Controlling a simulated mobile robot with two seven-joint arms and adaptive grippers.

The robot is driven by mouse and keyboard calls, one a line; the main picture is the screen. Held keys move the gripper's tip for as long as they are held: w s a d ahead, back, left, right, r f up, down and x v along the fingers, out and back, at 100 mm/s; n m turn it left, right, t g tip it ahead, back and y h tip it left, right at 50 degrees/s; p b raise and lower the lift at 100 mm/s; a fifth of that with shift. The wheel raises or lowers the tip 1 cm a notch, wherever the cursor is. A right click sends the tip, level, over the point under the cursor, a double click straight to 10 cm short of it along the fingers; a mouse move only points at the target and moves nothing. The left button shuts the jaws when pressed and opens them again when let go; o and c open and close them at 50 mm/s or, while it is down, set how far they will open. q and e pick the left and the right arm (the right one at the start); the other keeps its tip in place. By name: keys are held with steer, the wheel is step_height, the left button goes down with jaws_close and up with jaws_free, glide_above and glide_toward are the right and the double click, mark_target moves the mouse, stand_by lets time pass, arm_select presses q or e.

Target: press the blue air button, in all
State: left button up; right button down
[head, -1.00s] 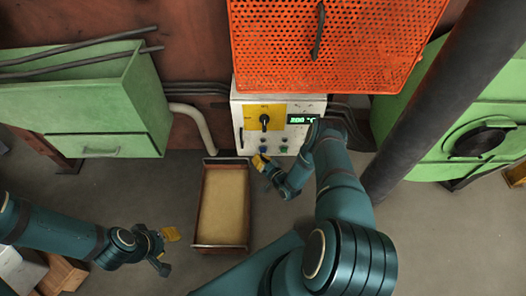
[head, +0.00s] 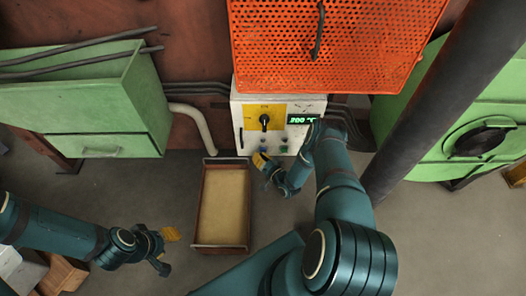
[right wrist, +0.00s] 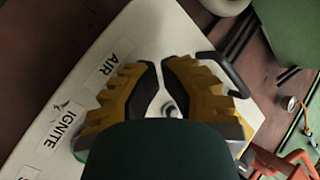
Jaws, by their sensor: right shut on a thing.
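The white control box (head: 243,113) has a row of buttons at its lower front. The blue air button (head: 263,149) is at the left of the row, with a green button (head: 284,149) beside it. My right gripper (head: 262,160) is at the blue button. In the right wrist view its yellow fingertips (right wrist: 162,92) are either side of a small round button (right wrist: 170,109), mostly hidden, near the AIR label (right wrist: 109,63). Contact is hard to see. My left gripper (head: 168,251) is open and empty above the floor at lower left.
An open tray (head: 206,202) with a sandy bottom stands below the control box. An orange perforated guard (head: 325,45) hangs above it. Green cabinets stand at both sides, and a dark pipe (head: 440,95) slants down at the right.

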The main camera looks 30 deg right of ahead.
steer(key=shift+w+d, duration=0.2)
steer(key=shift+w, duration=0.15)
stand_by(0.9)
steer(key=shift+s+a, duration=0.4)
steer(key=shift+s, duration=0.3)
steer(key=shift+s+a+p, duration=0.1)
steer(key=shift+p, duration=0.2)
steer(key=s, duration=0.1)
steer(key=s+a+p, duration=0.1)
steer(key=s+a, duration=0.1)
steer(key=s, duration=0.1)
steer(key=shift+a, duration=0.25)
stand_by(0.7)
